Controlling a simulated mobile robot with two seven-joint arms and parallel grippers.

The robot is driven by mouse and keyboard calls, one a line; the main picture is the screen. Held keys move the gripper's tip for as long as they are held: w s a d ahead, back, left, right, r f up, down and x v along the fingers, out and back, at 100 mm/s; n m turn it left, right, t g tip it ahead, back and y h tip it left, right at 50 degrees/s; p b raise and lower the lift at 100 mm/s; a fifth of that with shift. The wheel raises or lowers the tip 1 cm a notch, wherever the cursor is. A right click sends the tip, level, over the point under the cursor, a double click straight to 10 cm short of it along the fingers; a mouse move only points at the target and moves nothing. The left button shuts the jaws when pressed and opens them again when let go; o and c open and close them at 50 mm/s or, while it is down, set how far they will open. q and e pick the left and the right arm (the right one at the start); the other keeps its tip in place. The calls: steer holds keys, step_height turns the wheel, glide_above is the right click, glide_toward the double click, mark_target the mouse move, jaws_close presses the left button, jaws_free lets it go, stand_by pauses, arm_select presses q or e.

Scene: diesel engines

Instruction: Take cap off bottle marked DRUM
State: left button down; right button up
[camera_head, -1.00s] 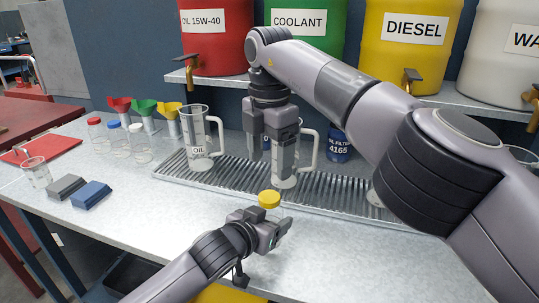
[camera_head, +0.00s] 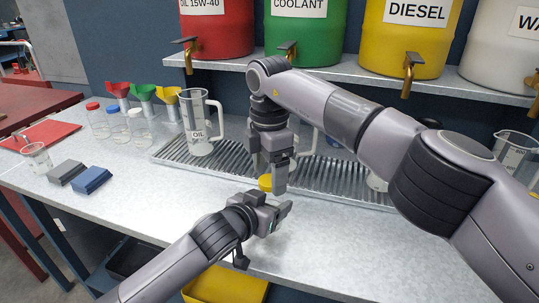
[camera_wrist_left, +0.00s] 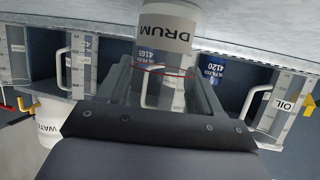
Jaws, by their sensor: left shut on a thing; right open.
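The bottle marked DRUM (camera_wrist_left: 165,32) shows upside down at the top of the left wrist view, between the fingers of my left gripper (camera_head: 274,213), which is shut on it. In the head view the gripper mostly hides the bottle body. Its yellow cap (camera_head: 264,183) shows just above my left gripper. My right gripper (camera_head: 268,177) points down and is open, with its fingers right at the cap. One finger partly covers the cap, and I cannot tell whether it touches it.
A jug marked OIL (camera_head: 201,125) stands on the ribbed drip tray (camera_head: 170,156) behind. Clear bottles with red, blue and white caps (camera_head: 118,122) and blocks (camera_head: 92,179) stand at left. A shelf with drums (camera_head: 405,40) is above. The front right bench is clear.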

steer(key=shift+f, duration=0.35)
steer(key=c, duration=1.2)
steer(key=n, duration=0.8)
steer(key=shift+r+n, duration=0.1)
steer(key=shift+n, duration=0.2)
steer(key=n, duration=0.4)
steer(key=shift+n, duration=0.4)
steer(key=n, duration=0.3)
steer(key=shift+n, duration=0.3)
